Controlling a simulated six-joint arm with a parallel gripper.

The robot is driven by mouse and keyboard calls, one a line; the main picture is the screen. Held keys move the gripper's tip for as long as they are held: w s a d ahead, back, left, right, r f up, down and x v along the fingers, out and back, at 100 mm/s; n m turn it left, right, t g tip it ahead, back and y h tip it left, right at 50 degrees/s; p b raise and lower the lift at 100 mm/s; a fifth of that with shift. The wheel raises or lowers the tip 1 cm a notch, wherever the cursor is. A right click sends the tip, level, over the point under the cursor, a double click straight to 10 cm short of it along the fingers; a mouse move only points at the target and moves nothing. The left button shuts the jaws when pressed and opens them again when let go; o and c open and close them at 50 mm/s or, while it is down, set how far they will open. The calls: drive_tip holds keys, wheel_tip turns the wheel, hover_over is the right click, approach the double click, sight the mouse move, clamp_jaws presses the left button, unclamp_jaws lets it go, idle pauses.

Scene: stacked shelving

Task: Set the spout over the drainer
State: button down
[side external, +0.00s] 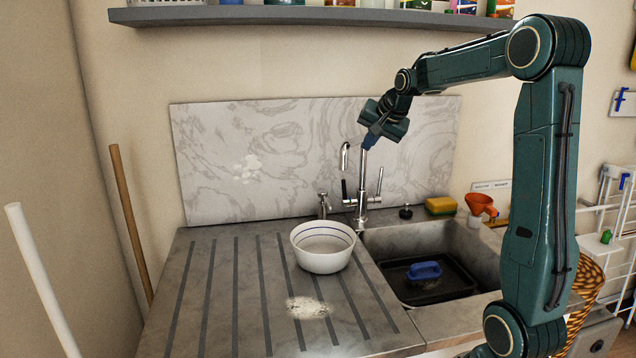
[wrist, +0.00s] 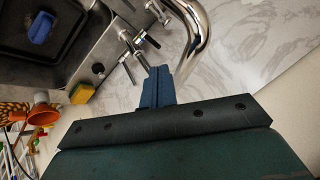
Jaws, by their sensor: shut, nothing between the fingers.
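The chrome spout (side external: 345,152) is the hooked top of a tall tap behind the sink's left edge. In the side view its open end hangs left of the tap column, on the side of the drainer (side external: 215,285), a grooved grey worktop. My gripper (side external: 369,141) is high at the spout, its blue fingers beside or touching the pipe; I cannot tell which. In the wrist view the fingers (wrist: 159,72) are pressed together and empty, and the spout (wrist: 204,40) curves past on their right.
A white bowl (side external: 322,262) stands on the drainer near the sink (side external: 440,238). The sink holds a dark tray (side external: 452,281) with a blue brush or scrubber (side external: 425,271). A sponge (side external: 440,206) and orange funnel (side external: 481,204) are behind right. A marble splashback (side external: 250,150) stands behind the tap.

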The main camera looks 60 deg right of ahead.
drive_tip(key=shift+w+a+r, duration=0.15)
drive_tip(key=shift+w, duration=0.55)
drive_tip(key=shift+w, duration=0.1)
drive_tip(key=shift+w+a, duration=0.3)
drive_tip(key=shift+w, duration=0.55)
drive_tip(key=shift+w+a, duration=0.3)
drive_tip(key=shift+w, duration=0.5)
drive_tip(key=shift+s, duration=0.15)
drive_tip(key=shift+s+f, duration=0.2)
drive_tip(key=shift+s, duration=0.55)
approach(351, 140)
drive_tip(key=s, duration=0.1)
drive_tip(key=s+a, duration=0.1)
drive_tip(key=s, duration=0.1)
drive_tip(key=shift+a+f, duration=0.15)
drive_tip(key=shift+a, duration=0.05)
